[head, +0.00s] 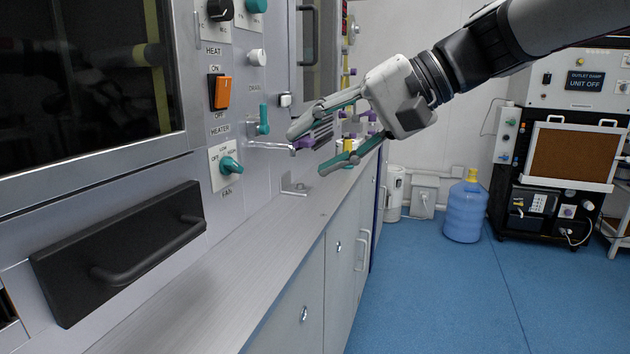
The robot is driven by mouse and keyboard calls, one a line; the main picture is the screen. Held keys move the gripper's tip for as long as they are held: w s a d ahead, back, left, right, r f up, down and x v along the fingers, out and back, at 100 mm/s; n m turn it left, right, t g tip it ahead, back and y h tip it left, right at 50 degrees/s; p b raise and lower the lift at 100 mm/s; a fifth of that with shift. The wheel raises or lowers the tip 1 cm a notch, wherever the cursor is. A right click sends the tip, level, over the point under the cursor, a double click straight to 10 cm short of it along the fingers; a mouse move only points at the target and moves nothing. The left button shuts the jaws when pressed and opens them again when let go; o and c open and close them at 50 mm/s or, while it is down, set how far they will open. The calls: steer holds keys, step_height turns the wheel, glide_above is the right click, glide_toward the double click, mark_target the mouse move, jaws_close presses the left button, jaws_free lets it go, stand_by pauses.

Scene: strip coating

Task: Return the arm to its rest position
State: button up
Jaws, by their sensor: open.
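My gripper (323,152) is at the upper middle of the head view, at the end of my arm, which comes in from the top right. Its two fingers are spread apart, pointing left toward the machine panel. A purple-ended lever (303,144) on a metal stem shows between or behind the fingers. I cannot tell whether a finger touches it. Nothing is seen held in the gripper.
The panel at left has an orange heater switch (222,93), a teal lever (263,120), a teal fan knob (230,166) and a black handled drawer (125,250). A grey counter (215,285) runs below. A blue water bottle (465,210) stands on open blue floor (440,295).

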steer(key=s+d+f+g+h, duration=0.1)
steer(key=s+d+f+h, duration=0.3)
steer(key=s+d+f, duration=0.45)
steer(key=s+d+f+g+h, duration=0.1)
steer(key=s+d+f+h, duration=0.4)
steer(key=s, duration=0.6)
steer(key=s+d+f+g+h, duration=0.1)
steer(key=s+d+f+h, duration=0.1)
steer(key=s+d+f, duration=0.5)
step_height(320, 180, up, 36)
steer(key=s+a+t+p, duration=0.2)
steer(key=t+p, duration=0.2)
steer(key=p, duration=3)
steer(key=shift+s+f+p, duration=0.2)
steer(key=shift+s+p, duration=0.1)
steer(key=shift+p, duration=0.1)
steer(key=shift+a, duration=0.1)
